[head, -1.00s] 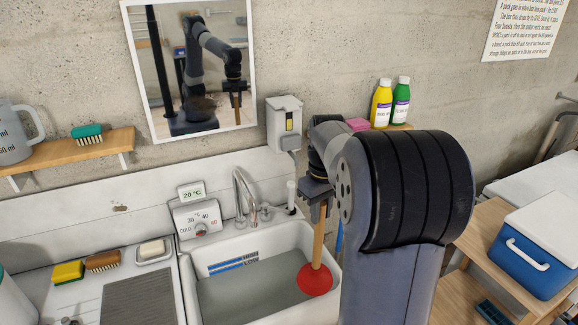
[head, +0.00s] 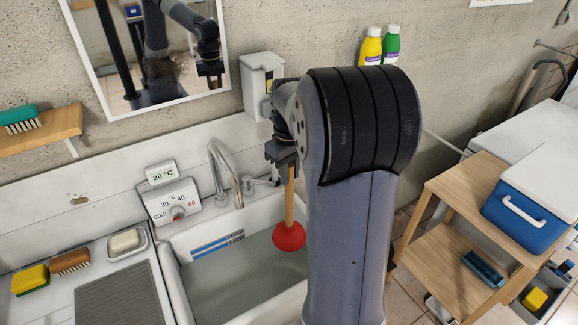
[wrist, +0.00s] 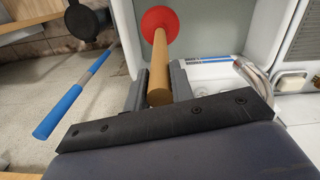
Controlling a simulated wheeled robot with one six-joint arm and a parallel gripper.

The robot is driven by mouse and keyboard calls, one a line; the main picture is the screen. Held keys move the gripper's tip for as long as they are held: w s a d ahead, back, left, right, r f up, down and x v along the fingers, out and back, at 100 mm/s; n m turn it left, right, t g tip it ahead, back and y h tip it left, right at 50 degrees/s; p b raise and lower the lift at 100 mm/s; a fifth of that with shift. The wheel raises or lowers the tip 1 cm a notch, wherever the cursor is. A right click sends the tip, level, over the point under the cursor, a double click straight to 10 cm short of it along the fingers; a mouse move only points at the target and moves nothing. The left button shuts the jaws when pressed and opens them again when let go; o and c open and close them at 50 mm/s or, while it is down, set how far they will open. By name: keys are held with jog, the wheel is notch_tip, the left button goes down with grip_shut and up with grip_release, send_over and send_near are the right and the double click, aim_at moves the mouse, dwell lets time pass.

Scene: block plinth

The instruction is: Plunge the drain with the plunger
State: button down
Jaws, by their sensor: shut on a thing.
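The plunger has a red rubber cup (head: 289,236) and a wooden handle (head: 289,190). My gripper (head: 283,157) is shut on the upper handle and holds the plunger roughly upright, cup down, over the right side of the sink (head: 172,265). In the wrist view the handle (wrist: 159,70) runs between the two fingers to the red cup (wrist: 160,22). The sink holds greyish water (head: 235,285). The drain is not visible. I cannot tell whether the cup touches the water.
A curved metal faucet (head: 218,170) and temperature dial (head: 173,205) stand behind the sink. A soap dish, brush and yellow sponge (head: 30,280) lie left. A wooden trolley (head: 470,190) with a blue cooler (head: 530,215) stands right. A blue-ended pole (wrist: 70,100) shows in the wrist view.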

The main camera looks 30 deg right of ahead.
aim_at(289, 217)
notch_tip(289, 217, down, 16)
jog(key=b, duration=1.1)
jog(key=shift+r, duration=0.25)
jog(key=shift+f+b, duration=0.3)
jog(key=shift+f, duration=0.8)
jog(key=shift+r, duration=0.1)
jog(key=shift+r+p, duration=0.4)
jog(key=shift+r, duration=0.15)
jog(key=shift+f+b, duration=0.4)
jog(key=shift+f, duration=0.25)
